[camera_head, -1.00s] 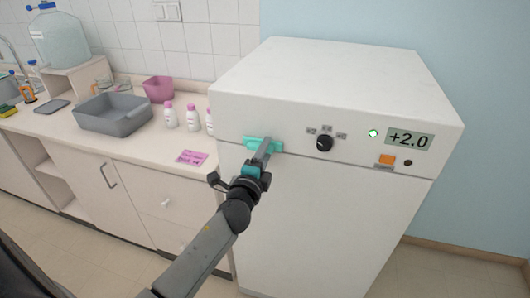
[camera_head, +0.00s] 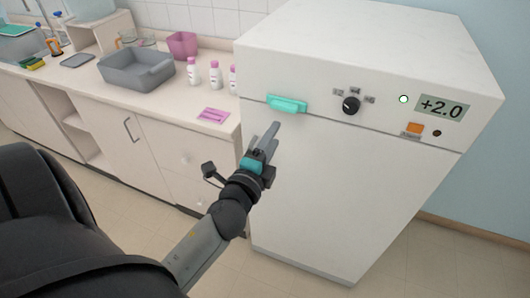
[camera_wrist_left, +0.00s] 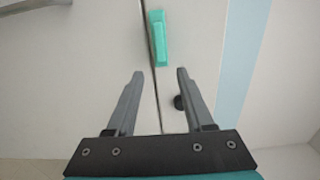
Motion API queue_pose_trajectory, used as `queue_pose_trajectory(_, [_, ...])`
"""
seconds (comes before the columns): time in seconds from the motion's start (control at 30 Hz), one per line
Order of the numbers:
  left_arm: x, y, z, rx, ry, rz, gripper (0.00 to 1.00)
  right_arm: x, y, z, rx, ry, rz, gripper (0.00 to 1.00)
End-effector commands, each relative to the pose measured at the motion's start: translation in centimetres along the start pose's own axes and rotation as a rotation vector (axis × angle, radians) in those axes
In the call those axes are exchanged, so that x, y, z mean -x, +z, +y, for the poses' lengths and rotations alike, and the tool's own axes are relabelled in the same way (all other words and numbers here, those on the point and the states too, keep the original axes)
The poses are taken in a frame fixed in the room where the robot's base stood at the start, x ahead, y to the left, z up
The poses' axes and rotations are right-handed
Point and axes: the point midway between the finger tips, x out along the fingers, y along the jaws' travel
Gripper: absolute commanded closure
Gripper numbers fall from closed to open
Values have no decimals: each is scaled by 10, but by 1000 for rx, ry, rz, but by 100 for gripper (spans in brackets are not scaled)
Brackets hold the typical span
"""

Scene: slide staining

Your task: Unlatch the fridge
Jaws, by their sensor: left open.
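The white fridge (camera_head: 330,190) stands at the right of the head view, its front door closed as far as I can see. A teal latch handle (camera_head: 287,104) sits at the upper left of its front, at the seam between top panel and door. The latch also shows at the top of the left wrist view (camera_wrist_left: 157,38), beyond the fingertips. My left gripper (camera_head: 269,133) is open and empty, below and a little left of the latch, apart from it. Its two fingers (camera_wrist_left: 160,75) are spread in the wrist view. My right gripper is not in view.
The fridge panel has a black knob (camera_head: 351,104), a green light, an orange switch (camera_head: 414,128) and a display reading +2.0. A counter on the left holds a grey basin (camera_head: 136,70), a pink container (camera_head: 182,45), white bottles and a pink note (camera_head: 212,115).

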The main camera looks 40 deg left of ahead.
Motion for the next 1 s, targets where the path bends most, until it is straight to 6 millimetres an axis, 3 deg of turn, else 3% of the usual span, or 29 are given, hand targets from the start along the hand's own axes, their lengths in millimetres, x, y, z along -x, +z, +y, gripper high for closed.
queue_pose_trajectory(0.1, [19, 0, 2, 1, 2, -2, 48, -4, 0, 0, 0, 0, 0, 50])
queue_pose_trajectory(0.33, [38, 0, 1, 0, 1, -1, 48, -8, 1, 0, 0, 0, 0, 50])
queue_pose_trajectory(1.0, [41, 0, 1, 1, 3, 0, 48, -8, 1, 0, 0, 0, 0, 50])
